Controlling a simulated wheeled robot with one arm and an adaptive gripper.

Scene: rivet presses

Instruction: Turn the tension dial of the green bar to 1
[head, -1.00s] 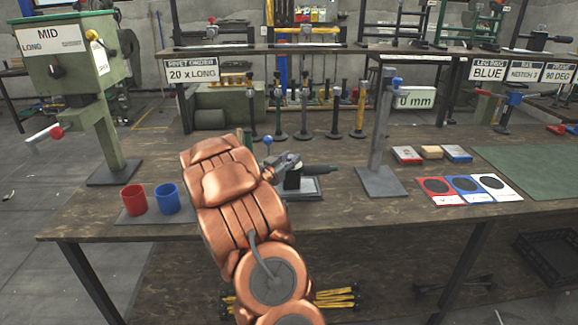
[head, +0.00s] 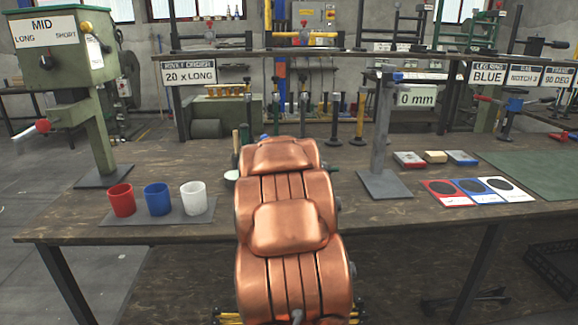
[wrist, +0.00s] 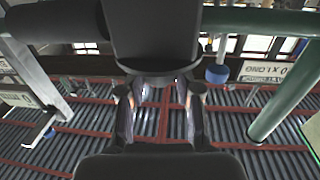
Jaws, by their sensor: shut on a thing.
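My gripper (wrist: 160,85) shows in the wrist view, its fingers closed on a black block (wrist: 152,30). A dark green bar (wrist: 262,20) runs to the right from behind or beside this block; a dark bar continues on the left. I cannot tell for sure how they join. No tension dial or its numbers can be made out in either view. In the head view my copper-coloured arm stands upright in the middle and hides the gripper and what it holds.
A green press (head: 62,58) stands at the left. Red (head: 121,200), blue (head: 157,199) and white (head: 193,196) cups stand on a grey mat. A grey post (head: 380,130) rises right of my arm. Small boxes and round-marked cards lie further right. The front right of the table (head: 420,225) is clear.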

